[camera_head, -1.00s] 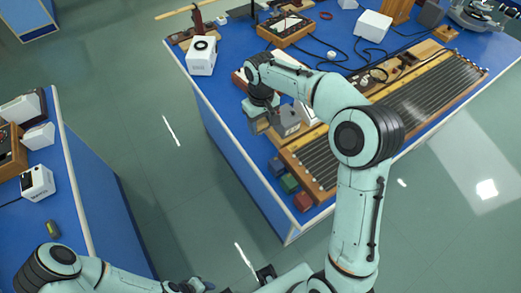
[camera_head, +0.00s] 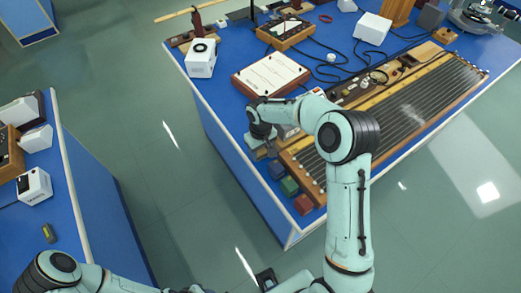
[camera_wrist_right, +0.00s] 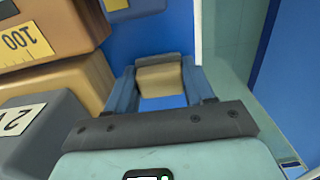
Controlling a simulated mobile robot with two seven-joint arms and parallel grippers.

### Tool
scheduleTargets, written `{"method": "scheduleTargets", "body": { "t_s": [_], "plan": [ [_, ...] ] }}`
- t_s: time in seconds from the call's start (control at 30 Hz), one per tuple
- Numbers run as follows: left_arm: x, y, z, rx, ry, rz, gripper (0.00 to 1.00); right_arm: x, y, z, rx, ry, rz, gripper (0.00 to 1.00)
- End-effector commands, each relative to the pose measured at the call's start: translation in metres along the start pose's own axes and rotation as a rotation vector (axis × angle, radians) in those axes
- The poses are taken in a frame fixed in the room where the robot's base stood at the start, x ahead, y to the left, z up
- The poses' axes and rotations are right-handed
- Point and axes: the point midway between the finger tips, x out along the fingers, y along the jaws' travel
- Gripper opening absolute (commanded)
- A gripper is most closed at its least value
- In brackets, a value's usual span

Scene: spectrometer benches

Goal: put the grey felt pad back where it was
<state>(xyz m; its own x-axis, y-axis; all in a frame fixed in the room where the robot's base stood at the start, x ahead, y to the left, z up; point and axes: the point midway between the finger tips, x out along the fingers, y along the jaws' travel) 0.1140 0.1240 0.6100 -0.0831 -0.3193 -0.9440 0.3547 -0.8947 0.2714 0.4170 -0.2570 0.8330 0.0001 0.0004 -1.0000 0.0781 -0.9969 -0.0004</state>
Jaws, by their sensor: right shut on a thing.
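My right gripper (camera_head: 263,146) hangs low over the left edge of the central blue bench. In the right wrist view my right gripper (camera_wrist_right: 160,92) has its two blue-grey fingers shut on a small block, seemingly the grey felt pad (camera_wrist_right: 160,77), with a grey upper edge and a tan-looking face. Blue bench top shows between the fingers and around the pad. I cannot tell whether the pad touches the bench. In the head view the pad is mostly hidden by my gripper. My left arm enters at the lower left; its gripper is out of view.
Blue (camera_head: 276,169), green (camera_head: 289,186) and red (camera_head: 303,204) blocks stand in a row near the gripper. A white-topped box (camera_head: 271,76) lies behind it. A long ribbed wooden rack (camera_head: 400,118) lies right. Labelled boxes (camera_wrist_right: 30,42) crowd the wrist view's left; the bench edge (camera_wrist_right: 197,32) is right.

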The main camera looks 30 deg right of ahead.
Motion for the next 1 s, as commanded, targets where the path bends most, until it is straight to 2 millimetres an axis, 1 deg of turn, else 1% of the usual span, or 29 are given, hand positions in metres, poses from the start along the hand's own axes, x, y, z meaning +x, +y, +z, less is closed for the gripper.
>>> {"method": "scheduleTargets", "body": {
  "t_s": [0.1,0.23,0.27,0.3,0.33,0.6,0.73,0.87,1.0],
  "plan": [
    [0.000,0.000,0.000,0.000,0.000,0.000,0.43,-0.001,0.000,0.000,0.000,0.000,0.000,0.24],
    [0.003,-0.001,0.001,-0.001,-0.002,-0.001,0.43,0.004,0.000,0.000,0.000,0.000,0.000,0.24],
    [0.003,-0.001,0.001,-0.001,-0.002,0.000,0.43,0.003,0.000,0.000,0.000,0.000,0.000,0.59],
    [0.002,-0.001,0.001,0.000,-0.001,0.000,0.43,0.003,0.000,0.000,0.000,0.000,0.000,0.72],
    [0.002,-0.001,0.001,-0.001,-0.001,0.000,0.43,0.003,0.000,0.000,0.000,0.000,0.000,0.78],
    [0.002,-0.001,0.001,0.000,-0.001,0.000,0.43,0.002,0.000,0.000,0.000,0.000,0.000,0.78],
    [-0.001,0.001,0.000,0.000,0.001,0.000,0.43,-0.006,0.000,-0.001,0.000,0.002,0.001,0.78],
    [-0.002,0.001,-0.001,0.000,0.001,0.000,0.43,-0.028,0.001,-0.001,0.000,0.005,0.002,0.78],
    [-0.005,0.002,-0.002,0.001,0.003,0.001,0.43,-0.060,0.000,-0.001,0.000,0.006,0.002,0.78]
  ]
}}
